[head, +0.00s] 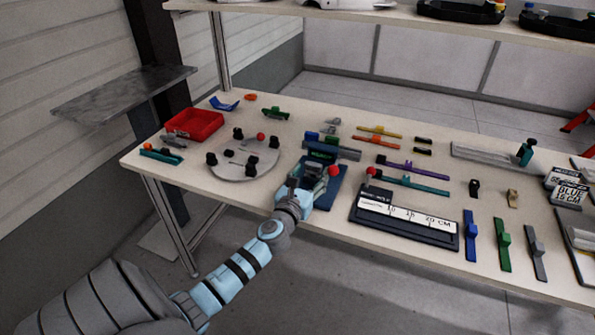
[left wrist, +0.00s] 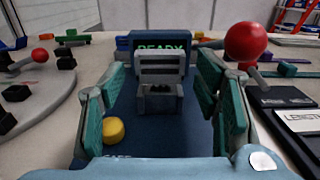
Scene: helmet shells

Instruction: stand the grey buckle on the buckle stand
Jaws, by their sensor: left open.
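The grey buckle (left wrist: 160,66), a slotted piece, stands upright on the blue buckle stand (left wrist: 135,143) in the left wrist view. A sign reading READY (left wrist: 163,48) is behind it. My left gripper (left wrist: 163,88) is open, with one green-padded finger on each side of the buckle and visible gaps between. In the head view the gripper (head: 313,174) is over the stand (head: 330,194) and hides most of the buckle. My right gripper is in neither view.
A yellow button (left wrist: 113,130) is on the stand's left. A red ball (left wrist: 246,41) rises close by my right finger. A round grey plate (head: 243,171) with black blocks is left of the stand; a length gauge (head: 405,217) is right. Straps lie further right.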

